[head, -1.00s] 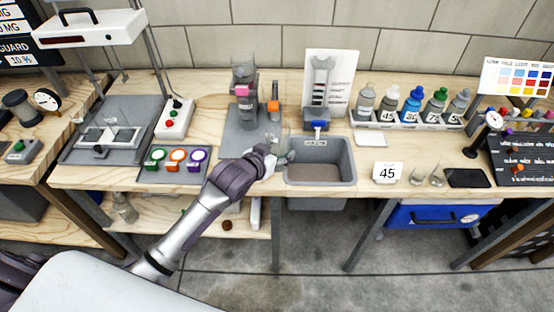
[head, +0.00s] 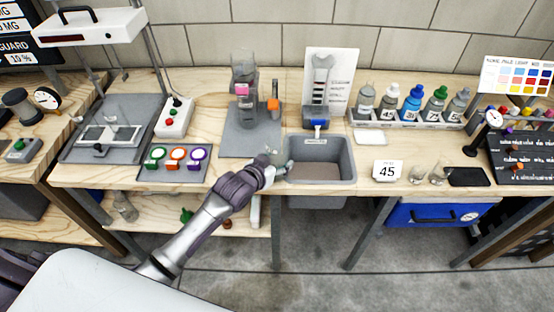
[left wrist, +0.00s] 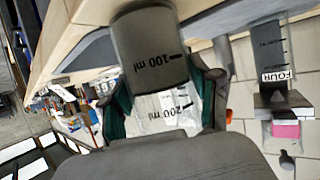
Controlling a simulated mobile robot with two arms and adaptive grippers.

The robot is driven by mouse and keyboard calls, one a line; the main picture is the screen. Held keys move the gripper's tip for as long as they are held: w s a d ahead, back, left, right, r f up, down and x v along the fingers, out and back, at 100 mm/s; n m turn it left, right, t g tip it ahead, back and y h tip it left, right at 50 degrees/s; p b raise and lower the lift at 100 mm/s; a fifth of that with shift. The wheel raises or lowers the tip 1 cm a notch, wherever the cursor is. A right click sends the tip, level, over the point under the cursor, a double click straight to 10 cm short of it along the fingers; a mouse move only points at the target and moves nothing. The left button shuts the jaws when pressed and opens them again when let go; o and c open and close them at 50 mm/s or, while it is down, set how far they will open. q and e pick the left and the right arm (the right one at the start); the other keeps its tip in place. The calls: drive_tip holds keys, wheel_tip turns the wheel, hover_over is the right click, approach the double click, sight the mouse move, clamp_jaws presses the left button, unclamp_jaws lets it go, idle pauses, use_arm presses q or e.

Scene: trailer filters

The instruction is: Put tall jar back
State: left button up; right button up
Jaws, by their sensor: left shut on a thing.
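My left gripper (head: 277,165) is over the front of the bench, between the grey mat and the sink. In the left wrist view its dark green fingers (left wrist: 165,105) are shut around a clear jar (left wrist: 153,58) with 100 ml and 200 ml marks. That view shows the jar upside down; in the head view the jar is too faint to make out well. A grey stand (head: 243,108) with a pink block and a clear vessel on top stands on the grey mat (head: 248,148). The vessel reads FOUR in the left wrist view (left wrist: 272,50). My right gripper is not in view.
The grey sink (head: 320,142) is just right of my gripper. A "45" card (head: 387,171) and two small clear glasses (head: 419,172) stand further right. A rack of bottles (head: 413,123) is behind them.

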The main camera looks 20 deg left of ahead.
use_arm(q)
drive_tip(key=o, duration=1.5)
drive_tip(key=shift+r, duration=0.15)
drive_tip(key=shift+r, duration=0.4)
drive_tip(key=v, duration=1.2)
